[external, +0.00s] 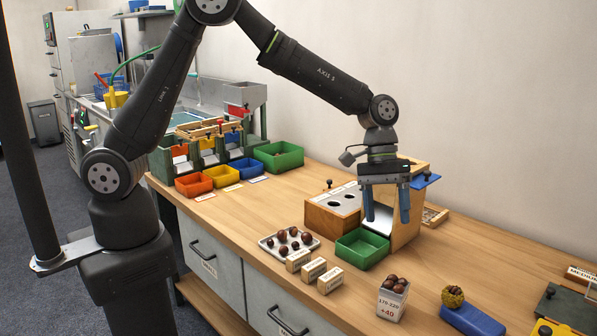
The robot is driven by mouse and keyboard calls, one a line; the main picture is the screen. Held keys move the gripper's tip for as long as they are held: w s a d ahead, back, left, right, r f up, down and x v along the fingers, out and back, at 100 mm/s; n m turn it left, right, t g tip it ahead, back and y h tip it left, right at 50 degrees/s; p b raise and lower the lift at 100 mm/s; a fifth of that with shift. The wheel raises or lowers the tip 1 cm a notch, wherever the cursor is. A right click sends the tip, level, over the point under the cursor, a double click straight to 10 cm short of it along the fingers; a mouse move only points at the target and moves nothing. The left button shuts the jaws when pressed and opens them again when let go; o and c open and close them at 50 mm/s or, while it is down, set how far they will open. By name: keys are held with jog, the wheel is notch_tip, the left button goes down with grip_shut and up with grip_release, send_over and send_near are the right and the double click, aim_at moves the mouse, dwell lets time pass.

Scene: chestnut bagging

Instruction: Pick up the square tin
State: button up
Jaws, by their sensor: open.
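The square tin (391,305) stands upright near the front edge of the bench, right of centre. It is pale metal with a printed label on its front, and several brown chestnuts fill its top. My gripper (387,217) is open and empty, with its two blue-grey fingers pointing down. It hangs above and behind the tin in the picture, apart from it, near a green tray (345,254) and a wooden stand (409,229).
A white tray of chestnuts (268,244) and several small labelled wooden blocks (330,279) sit left of the tin. A blue block with a spiky burr (472,320) is to its right. A wooden box with holes (330,218) stands behind. Coloured bins (194,185) are further left.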

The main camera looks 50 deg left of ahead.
aim_at(389, 285)
jog(key=s+f+n+t, duration=0.3)
jog(key=s+n, duration=0.2)
jog(key=n, duration=1.6)
jog(key=x, duration=0.7)
jog(key=d+x, duration=0.1)
jog(key=x, duration=0.3)
jog(key=shift+r, duration=0.1)
jog(key=shift+d+x, duration=0.2)
jog(key=shift+x, duration=1.25)
jog(key=shift+d+x, duration=0.2)
jog(key=shift+x, duration=1.3)
jog(key=shift+r, duration=0.15)
jog(key=c, duration=1.1)
jog(key=shift+r, duration=0.1)
